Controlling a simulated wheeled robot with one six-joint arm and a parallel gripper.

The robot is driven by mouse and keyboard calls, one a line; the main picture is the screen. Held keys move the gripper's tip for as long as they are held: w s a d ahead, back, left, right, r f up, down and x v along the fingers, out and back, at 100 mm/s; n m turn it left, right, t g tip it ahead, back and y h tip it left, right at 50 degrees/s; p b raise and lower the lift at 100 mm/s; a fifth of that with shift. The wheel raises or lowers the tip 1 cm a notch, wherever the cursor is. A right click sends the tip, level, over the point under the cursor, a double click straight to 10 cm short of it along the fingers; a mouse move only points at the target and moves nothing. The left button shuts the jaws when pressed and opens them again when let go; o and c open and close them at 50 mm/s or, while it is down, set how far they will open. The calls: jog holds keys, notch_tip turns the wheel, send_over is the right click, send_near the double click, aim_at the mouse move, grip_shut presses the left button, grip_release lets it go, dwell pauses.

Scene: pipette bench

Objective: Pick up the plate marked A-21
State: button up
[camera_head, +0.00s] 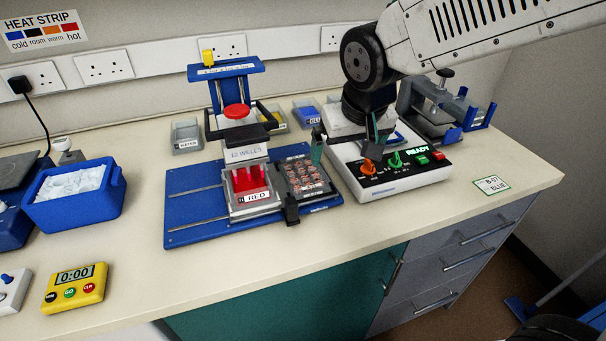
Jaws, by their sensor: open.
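No marking A-21 is readable in the head view. A dark plate with rows of reddish wells (304,178) lies on the right part of the blue board (190,207); small lettering near it is too small to read. My gripper (346,140) hangs over the white machine, with its fingers apart and nothing visible between them. It is behind and to the right of the dark plate. A card reading B-07 BLUE (491,185) lies flat on the bench at the right.
A press marked 12 WELLS (245,153) stands left of the dark plate, above a red block labelled RED (250,180). The white machine (410,178) shows READY. A blue ice tub (75,195) and yellow timer (75,288) stand left. The front bench strip is clear.

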send_near(304, 174)
jog(key=shift+s+d+f+n+y, duration=0.15)
jog(key=shift+s+d+n+y, duration=0.15)
jog(key=shift+d, duration=0.15)
jog(key=x, duration=0.7)
jog(key=shift+w+a+f, duration=0.25)
jog(key=shift+w, duration=0.2)
jog(key=shift+c, duration=0.3)
jog(key=c, duration=0.9)
